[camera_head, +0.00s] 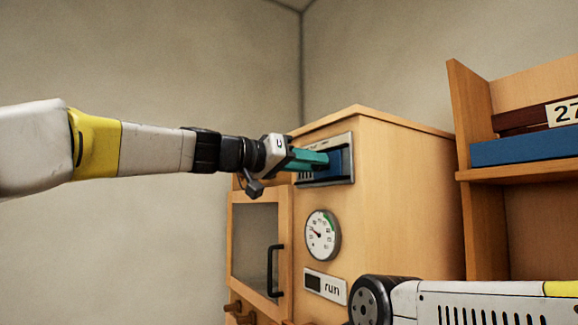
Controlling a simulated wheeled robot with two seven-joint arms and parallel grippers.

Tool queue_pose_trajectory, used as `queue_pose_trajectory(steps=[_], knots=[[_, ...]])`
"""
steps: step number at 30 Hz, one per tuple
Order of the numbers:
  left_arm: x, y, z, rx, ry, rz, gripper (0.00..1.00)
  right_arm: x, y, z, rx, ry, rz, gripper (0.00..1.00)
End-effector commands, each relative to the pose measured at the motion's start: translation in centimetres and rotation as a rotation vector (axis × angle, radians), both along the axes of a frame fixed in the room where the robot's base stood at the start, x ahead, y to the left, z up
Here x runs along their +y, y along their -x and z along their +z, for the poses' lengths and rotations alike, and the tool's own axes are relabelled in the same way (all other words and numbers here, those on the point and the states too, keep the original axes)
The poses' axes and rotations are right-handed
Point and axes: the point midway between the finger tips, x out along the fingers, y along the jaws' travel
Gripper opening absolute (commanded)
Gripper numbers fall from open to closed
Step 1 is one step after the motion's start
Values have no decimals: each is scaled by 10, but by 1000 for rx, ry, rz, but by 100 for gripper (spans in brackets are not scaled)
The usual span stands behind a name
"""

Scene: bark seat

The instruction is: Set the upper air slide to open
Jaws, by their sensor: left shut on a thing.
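The upper air slide is a blue block (337,163) in a grey metal frame (349,155) near the top of the wooden cabinet's front. My left gripper (322,160), with teal fingers, reaches in from the left and is shut on the blue slide. The fingers hide the slide's left part and much of the frame's marking, so I cannot read its position. My right arm (450,302) shows at the lower right; its gripper is not visible.
The wooden cabinet (405,190) has a glass door with a black handle (273,271), a round dial (322,235) and a "run" plate (325,286). A wooden shelf (520,175) with a blue book (525,147) stands at the right. Open space lies left of the cabinet.

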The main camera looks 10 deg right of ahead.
Motion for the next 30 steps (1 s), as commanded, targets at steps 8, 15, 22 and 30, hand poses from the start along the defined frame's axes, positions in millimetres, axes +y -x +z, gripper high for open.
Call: queue_pose_trajectory(steps=[8, 15, 22, 30], knots=[[-3, 5, 0, 0, -3, -11, 29, 0, 0, 0, 0, 0, 0, 36], [-2, 4, 0, 1, -2, -9, 50, 0, 0, 0, 0, 0, 0, 36], [2, 4, 0, 0, -2, -6, 50, 0, 0, 0, 0, 0, 0, 36], [41, 18, 0, -2, -2, -3, 50, 0, 0, 0, 0, 0, 0, 36]])
